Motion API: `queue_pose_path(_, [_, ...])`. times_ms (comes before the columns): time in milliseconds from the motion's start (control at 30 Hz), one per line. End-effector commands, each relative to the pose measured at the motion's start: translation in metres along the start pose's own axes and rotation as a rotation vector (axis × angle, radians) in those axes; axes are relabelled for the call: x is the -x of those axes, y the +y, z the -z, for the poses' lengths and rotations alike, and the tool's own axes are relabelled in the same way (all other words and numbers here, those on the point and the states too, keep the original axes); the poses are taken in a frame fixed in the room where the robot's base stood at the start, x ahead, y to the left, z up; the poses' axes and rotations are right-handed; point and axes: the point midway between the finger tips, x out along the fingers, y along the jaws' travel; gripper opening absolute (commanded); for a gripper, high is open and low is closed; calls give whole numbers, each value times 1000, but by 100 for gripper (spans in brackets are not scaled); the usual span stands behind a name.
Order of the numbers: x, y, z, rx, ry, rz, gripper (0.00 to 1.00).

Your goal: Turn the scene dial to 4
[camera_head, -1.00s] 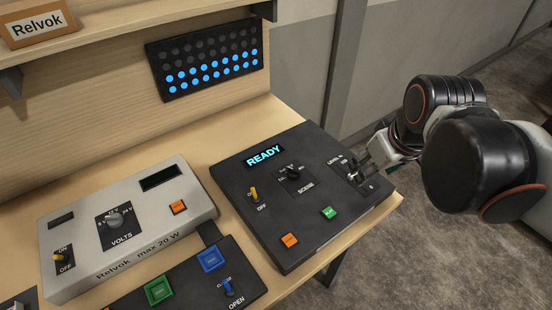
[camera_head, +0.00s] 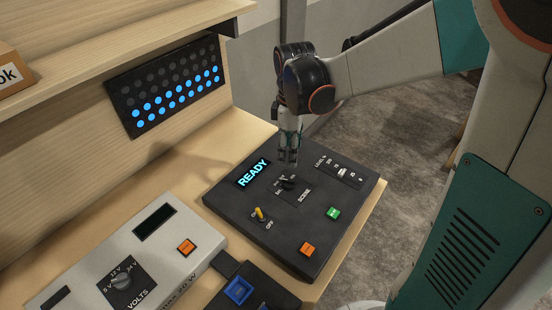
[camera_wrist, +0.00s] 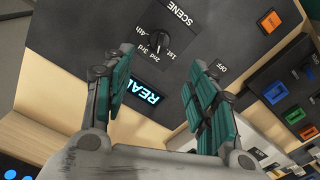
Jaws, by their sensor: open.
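The scene dial (camera_head: 288,182) is a small black knob on the black console (camera_head: 228,205), marked SCENE. It also shows in the wrist view (camera_wrist: 159,39), with marks 1st to 4th around it; I cannot tell surely which mark its pointer meets. My gripper (camera_head: 288,163) is above the dial, pointing down, and partly covers the dial's far side. In the wrist view my gripper (camera_wrist: 160,65) has its two teal fingers wide apart with nothing between them; the dial lies beyond the fingertips, apart from them. The console display (camera_head: 253,173) reads READY.
The console also has a level slider (camera_head: 343,173), a yellow on/off switch (camera_head: 260,214), a green button (camera_head: 333,213) and an orange button (camera_head: 307,249). A grey volts box (camera_head: 75,283) stands to the left. An LED panel (camera_head: 165,85) with lower rows lit blue is behind.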

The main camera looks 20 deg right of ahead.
Motion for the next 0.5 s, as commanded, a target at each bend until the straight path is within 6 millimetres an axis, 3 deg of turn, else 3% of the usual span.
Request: queue_pose_path(500, [-97, 0, 0, -2, 1, -1, 52])
